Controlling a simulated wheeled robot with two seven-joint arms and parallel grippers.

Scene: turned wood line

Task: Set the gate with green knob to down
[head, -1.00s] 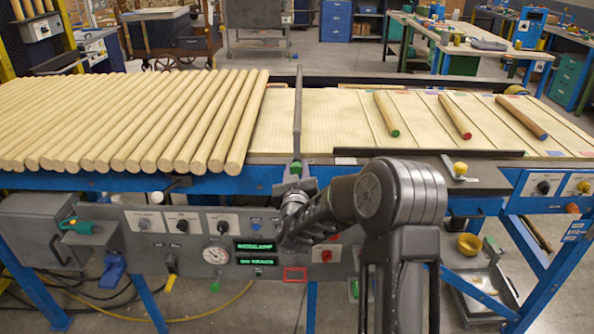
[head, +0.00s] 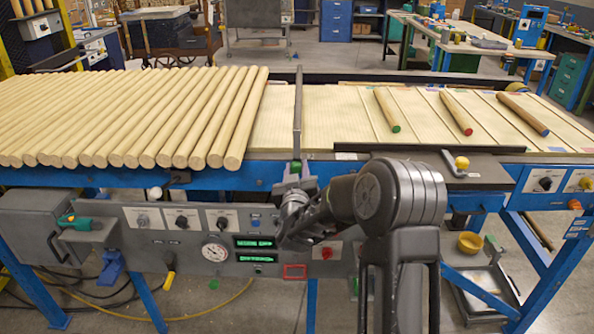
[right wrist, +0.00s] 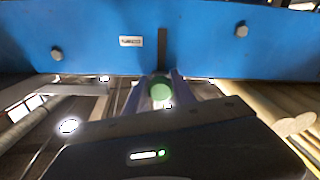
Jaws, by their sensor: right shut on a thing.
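The gate (head: 297,112) is a dark upright bar standing across the wooden deck, right of the bare rods. Its green knob (head: 295,167) is at the front edge of the line. My right gripper (head: 294,180) is shut on the green knob, reaching up from below in front of the blue rail. In the right wrist view the green knob (right wrist: 160,88) sits between the fingers, below the blue rail (right wrist: 200,40). The fingers partly hide the knob's stem. My left gripper is not in view.
Several bare rods (head: 130,115) fill the deck on the left. Three rods with coloured ends (head: 458,113) lie in lanes on the right. A control panel (head: 150,235) with dials and green displays is below the rail. A yellow knob (head: 462,163) stands right of my arm.

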